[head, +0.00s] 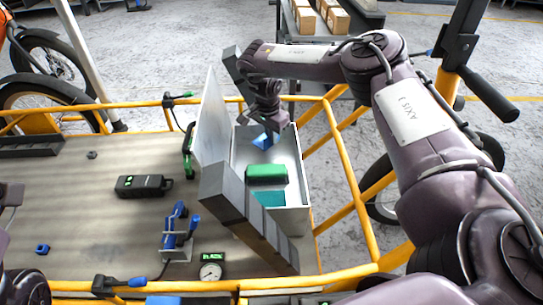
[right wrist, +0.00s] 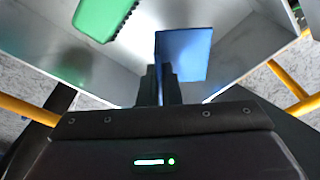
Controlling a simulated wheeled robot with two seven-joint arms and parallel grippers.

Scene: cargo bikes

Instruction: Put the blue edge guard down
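The blue edge guard (head: 262,141) is in the far part of an open white box (head: 295,163). My right gripper (head: 268,126) reaches down into this box from above and is shut on the guard. In the right wrist view the guard (right wrist: 186,54) shows as a flat blue plate at the tips of the closed-together dark fingers (right wrist: 161,84). Whether the guard touches the box floor I cannot tell. My left gripper is out of view; only bits of my left arm show at the lower left.
A green case (head: 266,172) and a teal piece (head: 270,199) lie nearer in the box. Its white lid (head: 212,120) stands up on the left, with a long grey block (head: 245,213) in front. A black device (head: 143,186), blue tool (head: 178,232) and gauge (head: 210,271) occupy the deck.

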